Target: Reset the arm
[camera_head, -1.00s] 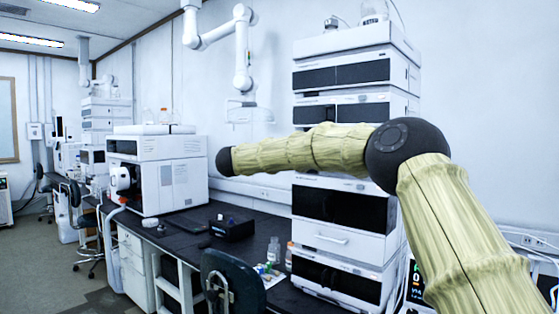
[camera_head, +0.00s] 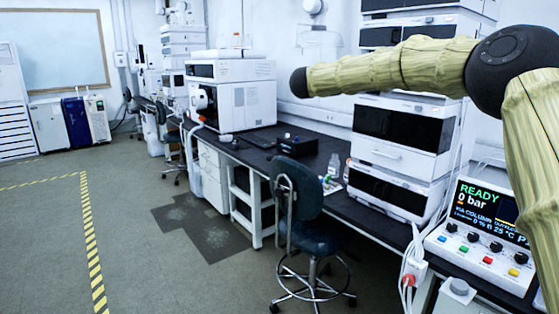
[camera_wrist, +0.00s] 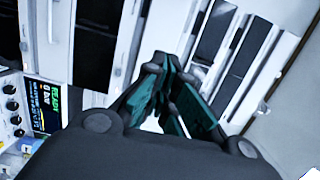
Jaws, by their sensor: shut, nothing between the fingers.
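My arm, in a yellow-green sleeve with dark joints, reaches across the upper right of the head view, in front of the stacked chromatography modules. Its end points left, and the fingers cannot be made out there. In the wrist view my gripper (camera_wrist: 163,85) shows dark fingers with teal inner pads, drawn together at the tips. It is shut and nothing shows between the fingertips. The white and black chromatography stack (camera_head: 402,133) stands behind the arm, and its panels (camera_wrist: 105,45) appear tilted behind the gripper in the wrist view.
A control box reading READY, 0 bar (camera_head: 483,235) sits at the bench's right. A blue stool (camera_head: 298,205) stands before the dark bench (camera_head: 262,158). A large white instrument (camera_head: 232,95) stands farther back. The floor (camera_head: 130,240) at left is open, with yellow-black tape.

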